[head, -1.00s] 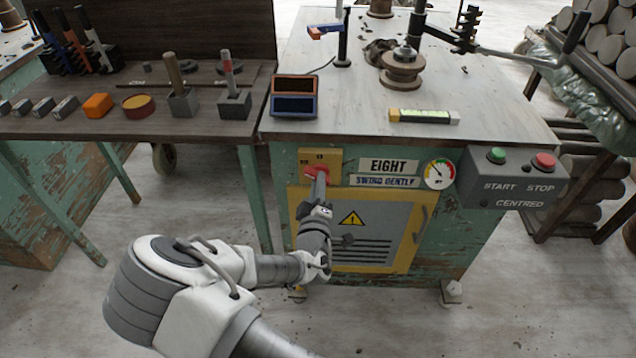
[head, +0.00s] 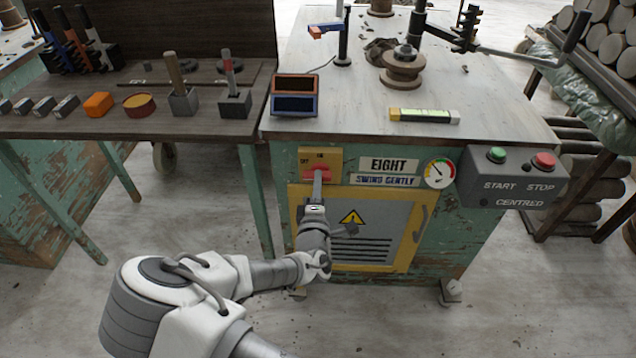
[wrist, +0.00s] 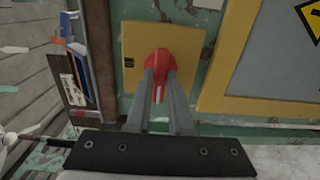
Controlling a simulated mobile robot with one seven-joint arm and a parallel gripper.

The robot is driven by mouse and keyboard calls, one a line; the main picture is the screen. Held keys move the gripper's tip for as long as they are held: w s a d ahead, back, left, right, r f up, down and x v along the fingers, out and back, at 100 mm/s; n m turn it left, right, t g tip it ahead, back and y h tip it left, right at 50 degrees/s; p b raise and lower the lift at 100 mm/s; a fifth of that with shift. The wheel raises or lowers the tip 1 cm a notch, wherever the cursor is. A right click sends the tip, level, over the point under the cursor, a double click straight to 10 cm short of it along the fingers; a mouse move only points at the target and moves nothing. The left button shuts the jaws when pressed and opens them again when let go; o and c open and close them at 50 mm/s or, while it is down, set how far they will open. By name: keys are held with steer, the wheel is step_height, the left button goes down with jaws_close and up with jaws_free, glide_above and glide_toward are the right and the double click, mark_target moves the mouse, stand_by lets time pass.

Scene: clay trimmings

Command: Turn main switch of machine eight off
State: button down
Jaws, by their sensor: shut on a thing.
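The main switch of machine eight is a red rotary knob (head: 316,175) on a yellow plate (head: 335,156), left of the EIGHT sign (head: 388,165). Its plate carries small labels, OFF at the left and ON at the top. My gripper (head: 317,190) reaches it from the front. In the wrist view, the two grey fingers (wrist: 159,85) are closed on both sides of the red knob (wrist: 159,62). That view is turned about a quarter turn against the head view. The knob lies about level across the plate, its white mark towards the OFF side. The fingers partly cover it.
A yellow-framed door (head: 402,262) with a warning triangle lies below the switch. A gauge (head: 439,173) and a START/STOP box (head: 513,178) are to the right. A wooden bench (head: 60,122) with tools stands at the left. The floor in front is clear.

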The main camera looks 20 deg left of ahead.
stand_by(0.3)
steer(key=c, duration=0.8)
jaws_free()
steer(key=shift+s, duration=0.15)
